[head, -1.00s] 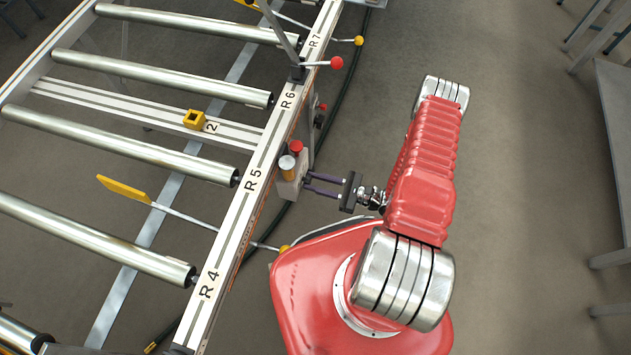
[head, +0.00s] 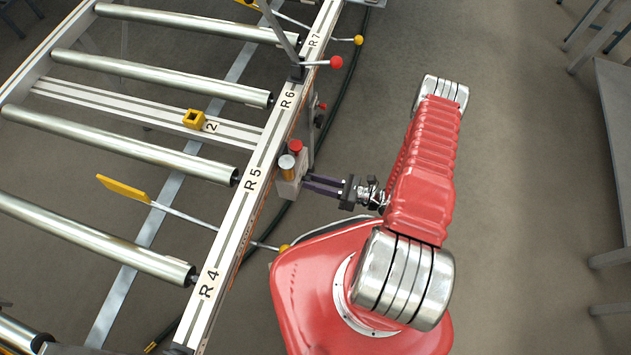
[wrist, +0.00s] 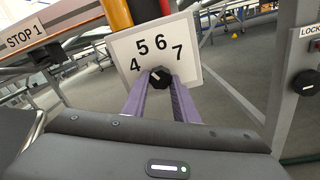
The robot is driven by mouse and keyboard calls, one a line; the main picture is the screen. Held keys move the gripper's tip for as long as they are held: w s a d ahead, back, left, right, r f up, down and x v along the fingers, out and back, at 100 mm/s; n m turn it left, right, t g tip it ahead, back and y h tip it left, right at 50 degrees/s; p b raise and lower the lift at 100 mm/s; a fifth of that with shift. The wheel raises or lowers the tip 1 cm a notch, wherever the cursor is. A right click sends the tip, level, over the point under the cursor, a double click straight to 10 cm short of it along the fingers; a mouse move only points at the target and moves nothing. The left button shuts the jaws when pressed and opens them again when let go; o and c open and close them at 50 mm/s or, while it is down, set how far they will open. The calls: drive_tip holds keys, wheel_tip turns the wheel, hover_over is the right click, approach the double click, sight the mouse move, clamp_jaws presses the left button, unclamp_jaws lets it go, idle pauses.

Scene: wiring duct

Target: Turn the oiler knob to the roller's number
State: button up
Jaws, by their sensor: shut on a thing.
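The oiler is a pale box (head: 288,187) on the outer side of the rail, near the label R5, with a brass cylinder and a red cap above it. In the wrist view its white dial plate (wrist: 190,52) carries 4, 5, 6 and 7 and looks tilted. The black knob (wrist: 160,77) sits below the numbers, its pale mark pointing up and left, toward about 4 or 5; I cannot tell exactly which. My gripper (head: 308,184) reaches the box from the right, its purple fingers shut on the knob. The fingertips also show in the wrist view (wrist: 160,86).
Rollers, including one by R5 (head: 150,148), lie left of the labelled rail (head: 253,178). A yellow block (head: 194,119) beside a "2" tag sits on a crossbar. A red-knobbed lever (head: 336,63) juts out above. A LOCK panel with another knob (wrist: 306,83) stands at right.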

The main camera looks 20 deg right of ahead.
drive_tip(key=shift+s+a+m, duration=0.1)
drive_tip(key=shift+a+m, duration=0.05)
drive_tip(key=shift+m, duration=0.95)
drive_tip(key=o, duration=1.1)
drive_tip(key=shift+c, duration=0.2)
drive_tip(key=v, duration=1.3)
drive_tip(key=shift+s+d, duration=0.2)
drive_tip(key=shift+d, duration=0.2)
